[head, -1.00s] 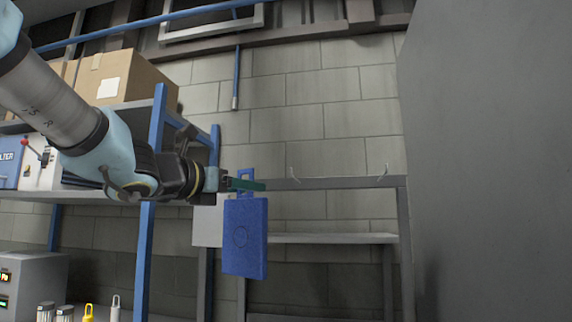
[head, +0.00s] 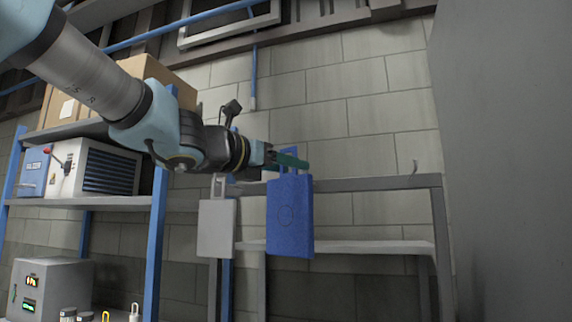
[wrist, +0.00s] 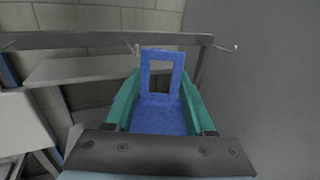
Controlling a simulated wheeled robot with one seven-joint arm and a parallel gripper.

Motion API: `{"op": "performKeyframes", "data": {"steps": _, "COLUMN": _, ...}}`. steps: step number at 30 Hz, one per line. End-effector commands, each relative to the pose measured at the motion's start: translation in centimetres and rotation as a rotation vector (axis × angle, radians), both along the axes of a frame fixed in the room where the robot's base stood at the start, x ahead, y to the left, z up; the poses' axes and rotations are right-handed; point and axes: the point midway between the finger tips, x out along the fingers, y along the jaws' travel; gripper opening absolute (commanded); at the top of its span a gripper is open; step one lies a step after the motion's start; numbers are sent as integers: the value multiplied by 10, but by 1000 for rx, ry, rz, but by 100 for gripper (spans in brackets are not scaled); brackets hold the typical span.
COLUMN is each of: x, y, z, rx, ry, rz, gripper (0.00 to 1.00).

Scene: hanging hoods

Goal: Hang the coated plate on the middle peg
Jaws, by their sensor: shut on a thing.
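The coated plate is a blue slab with a loop handle (head: 290,215). It hangs upright below my gripper (head: 292,161), whose green fingers are shut on its handle. The wrist view shows the handle's square window (wrist: 160,72) between the fingers (wrist: 161,95). The rack's grey top bar (head: 380,184) lies behind the plate, which looks apart from it. The middle peg is hidden in the head view; in the wrist view the middle peg (wrist: 133,47) shows just left of the handle's top. The right peg (head: 414,167) is bare.
A light grey plate (head: 216,228) hangs at the rack's left end, beside the blue plate. A blue-post shelf (head: 157,230) with boxes stands at left. A large grey panel (head: 505,170) closes the right side. A rack shelf (head: 370,247) lies below the bar.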

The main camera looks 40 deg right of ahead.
Motion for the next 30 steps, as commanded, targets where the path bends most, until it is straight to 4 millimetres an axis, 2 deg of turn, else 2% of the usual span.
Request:
{"op": "performKeyframes", "data": {"steps": 23, "x": 32, "y": -51, "z": -1, "rx": -1, "ry": 1, "rz": -1, "gripper": 0}}
{"op": "performKeyframes", "data": {"steps": 30, "x": 31, "y": -49, "z": -2, "rx": -1, "ry": 0, "rz": -1, "gripper": 0}}
